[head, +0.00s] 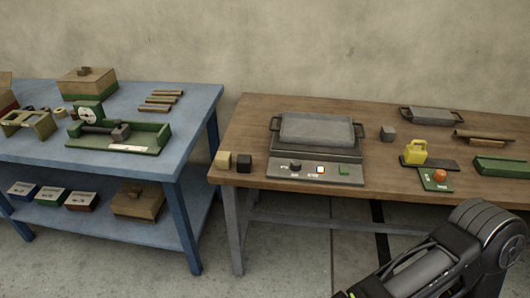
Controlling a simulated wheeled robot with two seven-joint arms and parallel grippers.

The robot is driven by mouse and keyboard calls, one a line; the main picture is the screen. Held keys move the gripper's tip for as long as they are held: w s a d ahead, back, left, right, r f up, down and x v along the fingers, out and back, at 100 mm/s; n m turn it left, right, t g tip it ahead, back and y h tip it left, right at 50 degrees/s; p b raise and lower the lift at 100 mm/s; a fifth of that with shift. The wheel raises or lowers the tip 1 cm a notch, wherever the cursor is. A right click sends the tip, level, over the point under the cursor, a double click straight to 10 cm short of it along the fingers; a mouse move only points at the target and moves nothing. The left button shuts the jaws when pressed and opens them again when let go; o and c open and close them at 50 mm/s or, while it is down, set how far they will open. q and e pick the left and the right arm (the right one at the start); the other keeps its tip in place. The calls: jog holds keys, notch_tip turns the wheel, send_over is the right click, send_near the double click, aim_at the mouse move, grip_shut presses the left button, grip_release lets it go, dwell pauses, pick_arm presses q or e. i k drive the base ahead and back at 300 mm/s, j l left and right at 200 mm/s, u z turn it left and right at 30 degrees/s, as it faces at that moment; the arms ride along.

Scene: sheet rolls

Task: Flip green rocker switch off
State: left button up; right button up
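The green rocker switch (344,169) is a small green block at the right end of a grey control panel (270,169). The panel lies at the front of a grey plate machine (317,130) with side handles, on the brown wooden table. A dark knob (296,165) and a small white button with an orange edge (320,170) sit left of the switch. The switch is too small for me to tell which way it is tilted. Neither gripper shows; only a black link of my arm is at the lower right, well in front of the panel.
The brown table (230,130) also holds a yellow weight (415,152), a red-orange knob (439,175) on a green plate, a grey cube (388,133), and two small blocks left of the panel. A blue bench (195,100) with tools stands left. The space above the panel is clear.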

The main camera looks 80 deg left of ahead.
aim_at(343, 170)
jog(key=u, duration=2.7)
